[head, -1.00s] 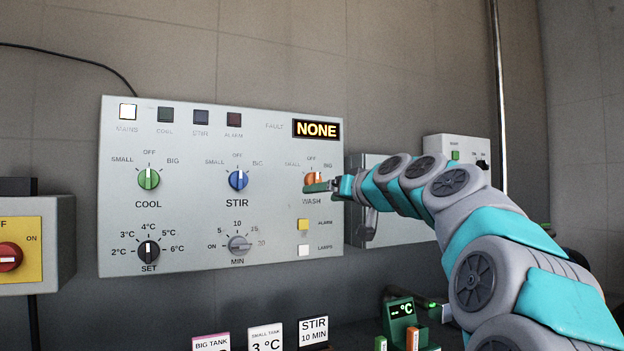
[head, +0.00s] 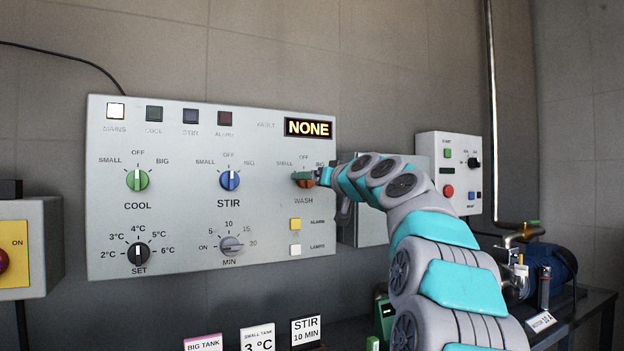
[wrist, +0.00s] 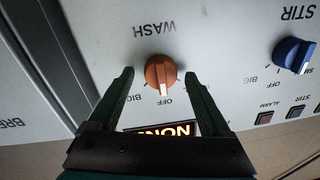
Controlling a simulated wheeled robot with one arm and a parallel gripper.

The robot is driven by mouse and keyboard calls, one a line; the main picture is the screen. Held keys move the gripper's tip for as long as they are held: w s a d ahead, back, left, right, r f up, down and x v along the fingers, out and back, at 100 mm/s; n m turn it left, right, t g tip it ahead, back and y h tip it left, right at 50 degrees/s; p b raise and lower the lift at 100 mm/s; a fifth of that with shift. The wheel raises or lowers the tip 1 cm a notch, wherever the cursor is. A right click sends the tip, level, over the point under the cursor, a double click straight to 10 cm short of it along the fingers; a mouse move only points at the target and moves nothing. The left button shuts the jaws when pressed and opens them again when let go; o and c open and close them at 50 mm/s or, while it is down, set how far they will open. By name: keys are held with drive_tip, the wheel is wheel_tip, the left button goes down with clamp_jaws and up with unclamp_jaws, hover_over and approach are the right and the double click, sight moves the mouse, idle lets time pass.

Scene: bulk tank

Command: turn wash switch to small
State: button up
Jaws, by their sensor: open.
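The wash switch is an orange rotary knob with a white pointer mark (wrist: 160,72); in the head view the knob (head: 306,183) is partly covered by my gripper. In the wrist view, upside down, the pointer faces OFF. My gripper (wrist: 159,78) is open, with one dark green finger on each side of the knob. A gap shows between each finger and the knob. In the head view my gripper (head: 303,176) reaches the panel from the right. SMALL is printed to the upper left of the knob, BIG to the upper right.
The grey control panel (head: 180,262) also carries the green COOL knob (head: 138,180) and blue STIR knob (head: 229,180). A yellow alarm button (head: 295,224) and white lamps button (head: 295,249) sit below the wash switch. A grey box (head: 368,231) stands close at the right.

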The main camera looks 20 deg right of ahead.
clamp_jaws()
idle(0.8)
